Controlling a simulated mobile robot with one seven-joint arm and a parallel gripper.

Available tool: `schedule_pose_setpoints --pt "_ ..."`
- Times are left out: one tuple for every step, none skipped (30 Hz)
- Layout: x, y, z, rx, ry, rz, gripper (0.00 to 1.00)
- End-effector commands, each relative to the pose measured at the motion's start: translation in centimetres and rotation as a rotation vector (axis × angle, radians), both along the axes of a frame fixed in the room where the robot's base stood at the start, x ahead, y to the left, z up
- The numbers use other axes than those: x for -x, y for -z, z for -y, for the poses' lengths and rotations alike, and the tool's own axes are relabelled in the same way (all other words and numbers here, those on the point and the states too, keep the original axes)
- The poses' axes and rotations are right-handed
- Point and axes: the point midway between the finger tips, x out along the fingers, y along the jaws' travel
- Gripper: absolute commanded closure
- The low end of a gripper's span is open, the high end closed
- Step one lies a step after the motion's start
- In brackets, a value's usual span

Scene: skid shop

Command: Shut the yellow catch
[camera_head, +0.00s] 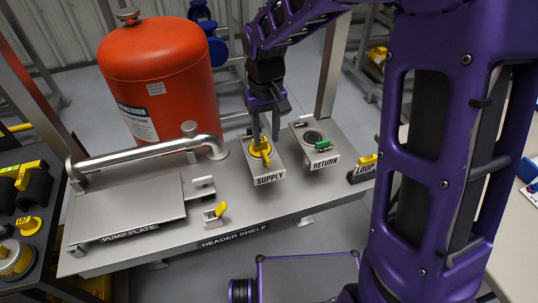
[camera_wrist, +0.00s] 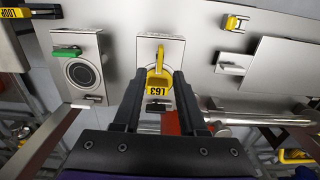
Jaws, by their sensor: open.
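A small yellow catch (camera_head: 221,209) stands on a metal bracket at the front of the shelf, its lever tilted up, apart from the pump plate's edge. The wrist view also shows this yellow catch (camera_wrist: 236,22) at upper right. My gripper (camera_head: 266,136) is over the SUPPLY block (camera_head: 270,179), away from that catch. In the wrist view, my open gripper (camera_wrist: 158,84) has its fingers on either side of a yellow labelled fitting (camera_wrist: 157,87) with a loop, on the SUPPLY block. I cannot tell whether the fingers touch it.
The RETURN block (camera_head: 321,163) with a green lever (camera_head: 323,145) stands to the right. The pump plate (camera_head: 130,213), a bent pipe (camera_head: 140,153) and a red tank (camera_head: 160,75) are to the left. A yellow LOOP-labelled part (camera_head: 367,161) sits near the shelf's right end. The shelf front is mostly clear.

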Motion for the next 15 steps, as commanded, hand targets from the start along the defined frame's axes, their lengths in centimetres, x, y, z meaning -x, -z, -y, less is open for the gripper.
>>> schedule_pose_setpoints --pt "-0.01 -0.15 0.00 0.000 0.000 0.000 0.59" --pt "0.00 -0.19 0.00 0.000 0.000 0.000 0.59" --pt "0.00 -0.21 0.00 0.000 0.000 0.000 0.59" --pt "0.00 -0.21 0.00 0.000 0.000 0.000 0.59" --pt "0.00 -0.21 0.00 0.000 0.000 0.000 0.59" --pt "0.01 -0.20 0.00 0.000 0.000 0.000 0.59" --pt "0.00 -0.20 0.00 0.000 0.000 0.000 0.59" --pt "0.00 -0.20 0.00 0.000 0.000 0.000 0.59" --pt "0.01 -0.19 0.00 0.000 0.001 0.000 0.59" --pt "0.00 -0.19 0.00 0.000 0.005 0.000 0.59" --pt "0.00 -0.17 0.00 0.000 0.015 0.000 0.59" --pt "-0.01 -0.17 -0.01 0.001 0.040 0.001 0.59" --pt "-0.01 -0.17 -0.03 0.001 0.068 0.001 0.59" --pt "-0.02 -0.20 -0.06 0.000 0.104 0.002 0.59" --pt "-0.01 -0.27 -0.07 0.000 0.159 0.002 0.59"
